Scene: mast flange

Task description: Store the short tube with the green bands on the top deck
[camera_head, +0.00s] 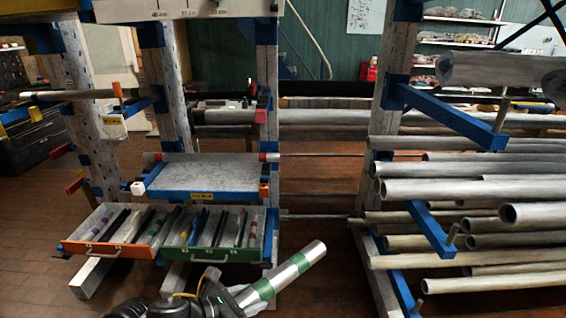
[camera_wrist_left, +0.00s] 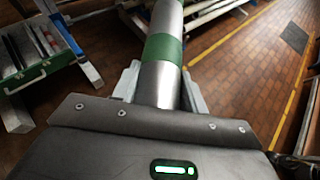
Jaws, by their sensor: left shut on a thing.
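The short tube with the green bands (camera_head: 283,277) is a shiny metal tube, tilted up to the right at the bottom centre of the head view. My left gripper (camera_head: 240,297) is shut on it near its lower end. In the left wrist view the tube (camera_wrist_left: 160,80) stands between the two fingers (camera_wrist_left: 158,88), with a green band just beyond them. The rack on the left has a blue-edged deck with a grey top (camera_head: 215,172) above two drawers. I cannot tell from the frames whether this is the top deck. My right gripper is not in view.
An orange-fronted drawer (camera_head: 108,249) and a green-fronted drawer (camera_head: 209,255) stand open below the deck, holding several tubes and bars. A rack of long pipes (camera_head: 470,188) fills the right side. Bare floor (camera_head: 320,228) lies between the racks.

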